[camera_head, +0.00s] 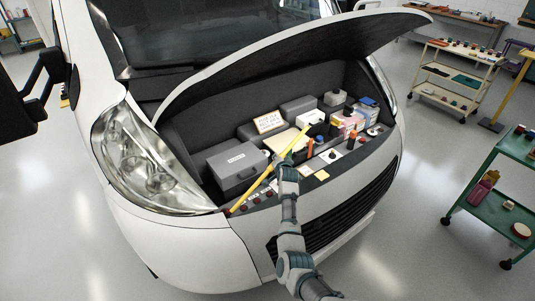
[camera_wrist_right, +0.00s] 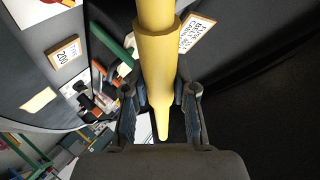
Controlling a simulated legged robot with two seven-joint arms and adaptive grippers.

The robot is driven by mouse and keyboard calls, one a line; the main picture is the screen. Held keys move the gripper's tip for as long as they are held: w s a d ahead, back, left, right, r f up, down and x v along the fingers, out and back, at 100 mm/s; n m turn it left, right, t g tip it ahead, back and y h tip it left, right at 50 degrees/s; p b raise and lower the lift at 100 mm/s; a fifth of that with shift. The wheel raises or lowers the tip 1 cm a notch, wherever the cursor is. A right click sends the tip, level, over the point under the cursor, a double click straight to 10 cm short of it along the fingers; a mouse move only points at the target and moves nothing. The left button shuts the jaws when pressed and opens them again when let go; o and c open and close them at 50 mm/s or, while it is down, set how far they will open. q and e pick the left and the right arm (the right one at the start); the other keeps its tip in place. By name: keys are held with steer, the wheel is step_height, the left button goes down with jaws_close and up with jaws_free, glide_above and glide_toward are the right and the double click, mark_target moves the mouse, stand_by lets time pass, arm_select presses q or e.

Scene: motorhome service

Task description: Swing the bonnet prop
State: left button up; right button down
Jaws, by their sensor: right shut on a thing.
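The bonnet prop is a yellow rod (camera_head: 246,198) slanting across the engine bay, from the front-left rim by the headlamp up and to the right. Its tip shows over the bay, apart from the bonnet in the picture. My right gripper (camera_head: 283,160) is shut on the rod along its length. In the right wrist view the yellow rod (camera_wrist_right: 157,50) runs between the two fingers of the gripper (camera_wrist_right: 160,95). The white bonnet (camera_head: 300,62) stands raised over the bay. My left gripper is not in view.
The bay holds a grey box (camera_head: 237,170), a handwritten card (camera_head: 269,122), bottles and caps. A headlamp (camera_head: 140,160) lies to the left. A green trolley (camera_head: 492,200) and a cream trolley (camera_head: 455,75) stand at right. Floor between is clear.

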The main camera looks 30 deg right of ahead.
step_height(320, 180, down, 9)
steer(key=s+d+m+g+y+b, duration=0.1)
steer(key=s+d+m, duration=0.1)
steer(key=shift+d+r+m, duration=0.15)
steer(key=shift+d+m, duration=0.15)
steer(key=shift+d, duration=0.1)
steer(key=c, duration=0.9)
jaws_free()
steer(key=shift+c, duration=0.2)
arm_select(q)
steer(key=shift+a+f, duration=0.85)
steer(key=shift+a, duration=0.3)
arm_select(e)
steer(key=shift+o, duration=0.2)
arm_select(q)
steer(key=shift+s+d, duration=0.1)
arm_select(e)
steer(key=shift+s, duration=0.1)
steer(key=v, duration=1.1)
steer(key=shift+s+r, duration=0.2)
steer(key=shift+s, duration=0.15)
